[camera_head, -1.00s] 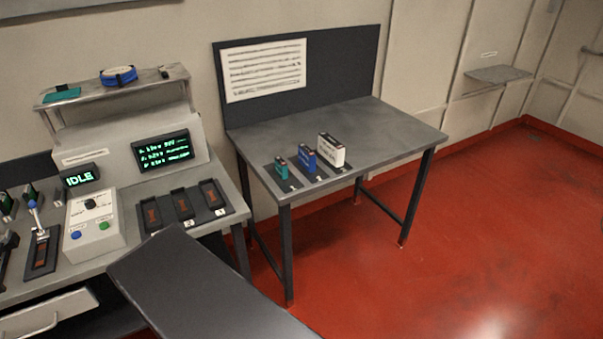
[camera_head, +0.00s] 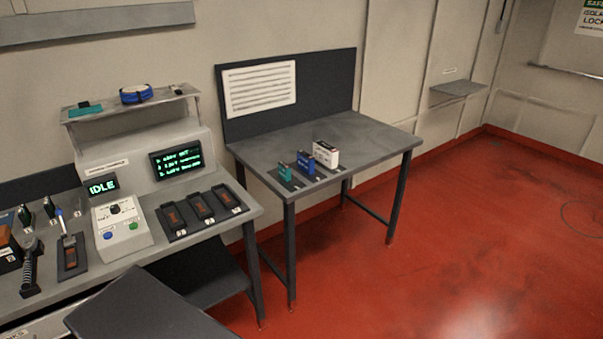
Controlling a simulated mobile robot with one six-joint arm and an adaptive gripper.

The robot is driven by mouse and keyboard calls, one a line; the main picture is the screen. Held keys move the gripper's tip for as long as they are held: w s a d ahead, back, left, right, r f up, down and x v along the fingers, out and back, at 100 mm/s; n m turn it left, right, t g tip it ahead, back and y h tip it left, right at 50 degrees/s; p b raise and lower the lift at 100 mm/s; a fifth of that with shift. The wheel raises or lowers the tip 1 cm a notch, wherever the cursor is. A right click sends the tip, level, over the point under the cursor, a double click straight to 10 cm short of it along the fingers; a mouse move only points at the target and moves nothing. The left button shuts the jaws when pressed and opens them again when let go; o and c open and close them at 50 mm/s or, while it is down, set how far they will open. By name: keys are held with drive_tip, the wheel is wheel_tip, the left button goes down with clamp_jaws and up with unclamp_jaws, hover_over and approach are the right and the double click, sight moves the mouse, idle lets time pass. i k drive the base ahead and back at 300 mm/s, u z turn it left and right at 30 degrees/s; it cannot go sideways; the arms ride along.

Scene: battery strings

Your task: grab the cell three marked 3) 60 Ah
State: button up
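Three cells stand upright in a row on dark mats near the front left of the grey table (camera_head: 370,142). The smallest is a teal cell (camera_head: 285,173) at the left. A blue cell (camera_head: 306,163) is in the middle. The largest is a white cell (camera_head: 326,154) at the right. Small white labels lie in front of them, too small to read, so I cannot tell which is marked 3) 60 Ah. My gripper is not in view.
A bench at the left holds a screen reading IDLE (camera_head: 103,187), a control box (camera_head: 122,228), a tray with three dark slots (camera_head: 202,212) and a lever device (camera_head: 70,246). A dark panel (camera_head: 335,85) backs the table. Red floor (camera_head: 430,250) is clear at the right.

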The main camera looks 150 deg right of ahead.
sight(324, 153)
drive_tip(key=u, duration=0.05)
drive_tip(key=i, duration=0.1)
drive_tip(key=k, duration=0.15)
drive_tip(key=z, duration=3.35)
drive_tip(key=k, duration=0.2)
drive_tip(key=z, duration=1.8)
